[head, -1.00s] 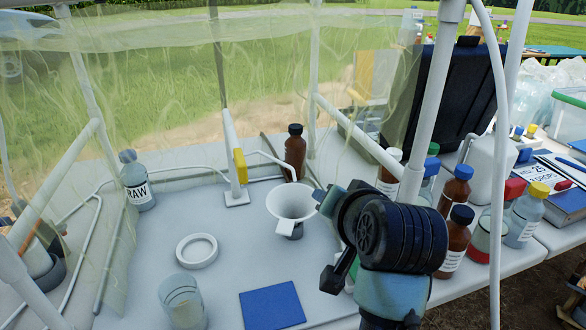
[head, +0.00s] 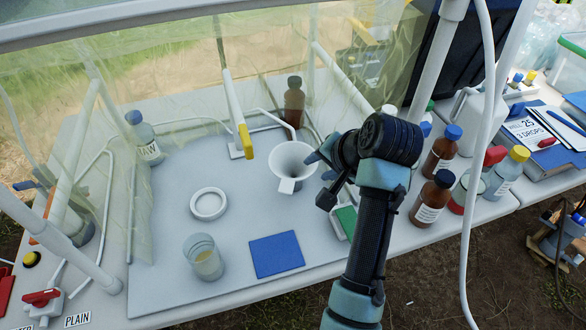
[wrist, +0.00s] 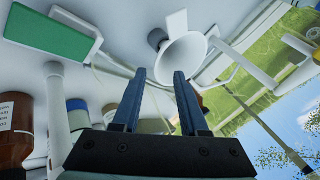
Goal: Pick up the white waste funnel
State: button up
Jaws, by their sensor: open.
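The white waste funnel (head: 293,158) stands upright on the white table, wide mouth up, with a small square tab at its front. It also shows in the wrist view (wrist: 184,56), beyond the fingertips. My gripper (head: 318,166) is open and empty, just right of the funnel in the head view. In the wrist view, my gripper's two blue fingers (wrist: 159,75) stand apart with the funnel ahead and slightly right of the gap. Whether a fingertip touches the funnel I cannot tell. The funnel's lower part is partly hidden in the head view.
A brown bottle (head: 294,102) and a white post with a yellow grip (head: 242,140) stand behind the funnel. A white ring (head: 208,204), a beaker (head: 204,257) and a blue mat (head: 276,254) lie in front. A green-topped block (head: 346,220) sits near my arm. Several bottles crowd the right.

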aim_at(309, 174)
jog(key=x, duration=0.4)
jog(key=b+x, duration=0.1)
jog(key=x, duration=0.1)
jog(key=shift+s+a+f, duration=0.15)
jog(key=shift+a+f, duration=0.05)
jog(key=shift+f, duration=0.2)
grip_shut()
